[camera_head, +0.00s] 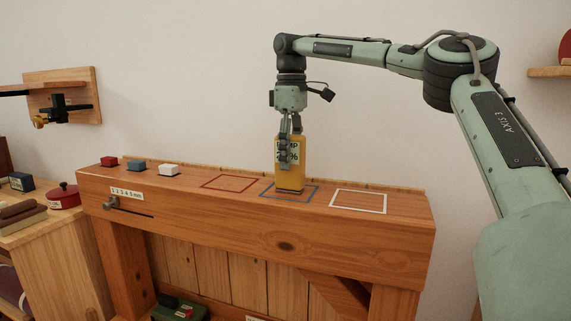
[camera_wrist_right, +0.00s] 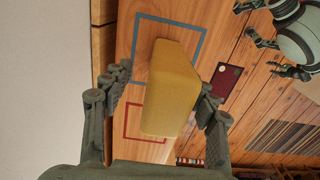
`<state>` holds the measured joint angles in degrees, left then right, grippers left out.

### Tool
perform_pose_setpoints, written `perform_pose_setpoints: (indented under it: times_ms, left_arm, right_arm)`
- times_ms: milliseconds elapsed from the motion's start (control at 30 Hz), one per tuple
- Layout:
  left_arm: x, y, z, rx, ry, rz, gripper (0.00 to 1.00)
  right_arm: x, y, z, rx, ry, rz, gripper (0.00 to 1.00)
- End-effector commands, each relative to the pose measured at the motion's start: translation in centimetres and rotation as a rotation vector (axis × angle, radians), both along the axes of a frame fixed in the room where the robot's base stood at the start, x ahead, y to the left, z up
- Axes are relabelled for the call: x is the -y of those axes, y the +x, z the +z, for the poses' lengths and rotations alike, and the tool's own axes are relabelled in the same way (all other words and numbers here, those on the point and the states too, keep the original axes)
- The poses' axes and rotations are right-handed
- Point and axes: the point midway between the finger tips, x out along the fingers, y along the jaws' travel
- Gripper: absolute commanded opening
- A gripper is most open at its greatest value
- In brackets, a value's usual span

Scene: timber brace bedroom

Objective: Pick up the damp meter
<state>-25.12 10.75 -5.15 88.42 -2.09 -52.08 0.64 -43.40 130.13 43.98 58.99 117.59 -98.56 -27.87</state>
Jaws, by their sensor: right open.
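The damp meter (camera_head: 291,172) is an upright yellow-orange block with a dark base and a pale label, partly hidden by fingers. It stands at the blue outline (camera_head: 312,196) on the wooden beam (camera_head: 165,203). My right gripper (camera_head: 290,150) is above it, pointing down, with its fingers around its upper part. In the right wrist view the yellow meter (camera_wrist_right: 172,90) lies between the two spread fingers of my right gripper (camera_wrist_right: 160,105).
A red outline (camera_head: 229,183) and a white outline (camera_head: 358,202) on the beam are empty. A wall is close behind. A red pot (camera_head: 64,197) stands at left.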

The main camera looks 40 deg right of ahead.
Motion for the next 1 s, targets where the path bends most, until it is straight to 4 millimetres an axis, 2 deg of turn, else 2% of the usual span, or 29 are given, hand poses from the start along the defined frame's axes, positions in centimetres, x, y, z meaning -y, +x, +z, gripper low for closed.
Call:
perform_pose_setpoints:
  times_ms: [133, 300, 600, 1000]
  left_arm:
    - [1.2, -1.3, -0.5, -0.02, -0.018, 0.006, 0.55]
    - [1.2, -0.9, -0.3, -0.013, -0.018, 0.006, 0.55]
    - [0.8, 0.8, 0.2, 0.016, -0.013, 0.002, 0.55]
    - [0.5, 0.3, 0.0, 0.006, -0.008, 0.001, 0.55]
  right_arm:
    - [-0.4, -0.4, -2.3, -0.003, 0.001, 0.003, 0.59]
    - [-0.5, -0.4, -4.3, -0.001, 0.0, 0.001, 0.59]
    - [-0.5, -0.4, -4.7, 0.001, -0.002, 0.001, 0.57]
    - [-0.5, -0.4, -4.7, 0.001, -0.002, 0.0, 0.08]
